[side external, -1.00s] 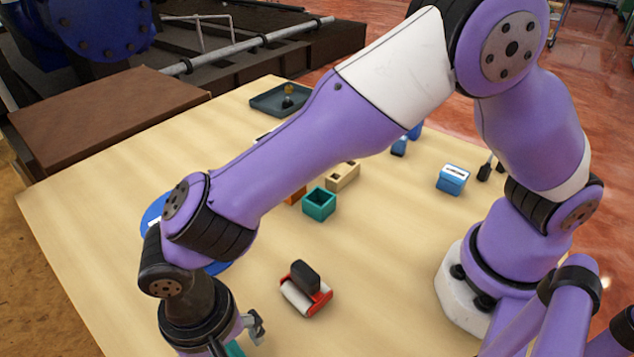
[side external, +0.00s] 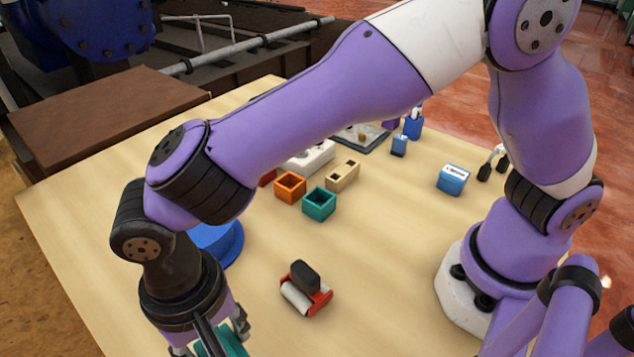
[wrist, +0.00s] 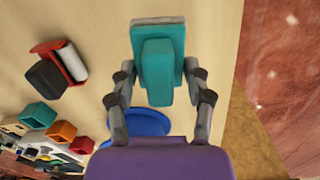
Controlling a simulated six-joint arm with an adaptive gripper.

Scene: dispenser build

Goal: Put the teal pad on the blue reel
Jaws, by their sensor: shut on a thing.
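My gripper (wrist: 160,76) is shut on the teal pad, holding it by its raised middle block. The teal pad (wrist: 157,40) has a wider teal plate with a grey edge, seen in the wrist view. In the side view the pad (side external: 228,341) shows at the bottom edge, partly hidden by my gripper and cut off by the frame. The blue reel (side external: 228,243) is a round blue disc on the table, partly hidden behind my arm. In the wrist view the reel (wrist: 148,124) is partly covered by my gripper. The pad appears above the table, apart from the reel.
A red roller with a black block (side external: 304,290) lies right of my gripper. Farther back are a teal open box (side external: 319,204), an orange open box (side external: 290,187), a beige block (side external: 342,176) and a blue box (side external: 453,179). The table between roller and reel is clear.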

